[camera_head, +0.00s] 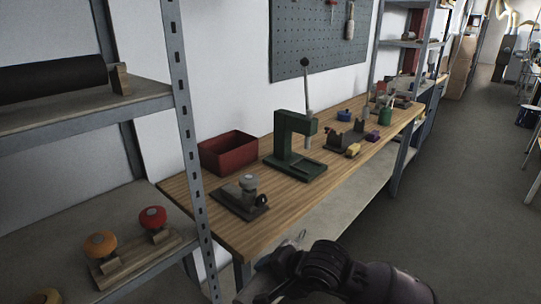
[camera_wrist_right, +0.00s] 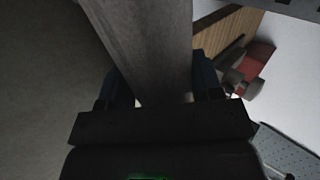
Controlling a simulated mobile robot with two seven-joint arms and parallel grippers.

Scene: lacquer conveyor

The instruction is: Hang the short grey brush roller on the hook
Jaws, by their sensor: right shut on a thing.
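My right gripper (camera_head: 268,274) is low in the head view, in front of the bench's near edge. In the right wrist view its two dark fingers (camera_wrist_right: 162,82) are shut on a long grey piece, which I take for the short grey brush roller (camera_wrist_right: 150,40). It runs up out of the top of that view, so its far end is hidden. In the head view the roller is mostly hidden by my gripper and forearm. I cannot make out the hook in either view. My left gripper is not in view.
The wooden bench (camera_head: 245,228) holds a red bin (camera_head: 228,153), a green lever press (camera_head: 290,150) and a small grey fixture (camera_head: 243,193). A metal shelf post (camera_head: 187,120) stands left. A pegboard (camera_head: 300,45) hangs behind. The floor (camera_head: 440,200) at right is open.

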